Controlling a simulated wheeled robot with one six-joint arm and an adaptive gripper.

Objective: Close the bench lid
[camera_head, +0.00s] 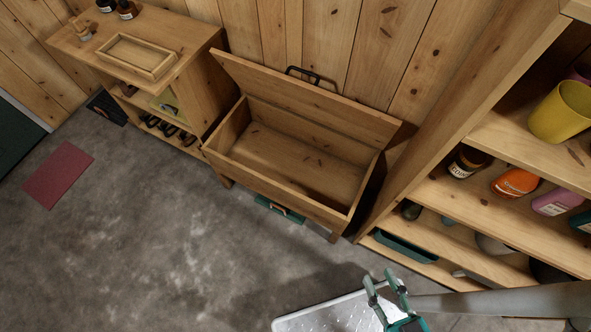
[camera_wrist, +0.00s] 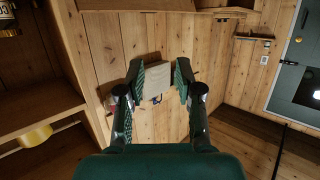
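The wooden bench (camera_head: 275,185) stands against the plank wall in the head view, and its inside is empty. Its lid (camera_head: 310,100) is raised and tilted back toward the wall, with a dark handle or bracket (camera_head: 302,72) at its upper edge. My gripper (camera_head: 384,282) is near the bottom of the head view, in front of the bench and well apart from the lid. Its two fingers are spread in the wrist view (camera_wrist: 160,80), with nothing held between them. The bench lid cannot be made out in the wrist view.
An open shelf (camera_head: 460,205) with bottles and a yellow pot (camera_head: 562,112) stands close to the bench's right. A cabinet (camera_head: 195,75) with a wooden tray (camera_head: 137,57) stands at its left. A red mat (camera_head: 58,174) lies on the floor. The grey floor in front is mostly clear.

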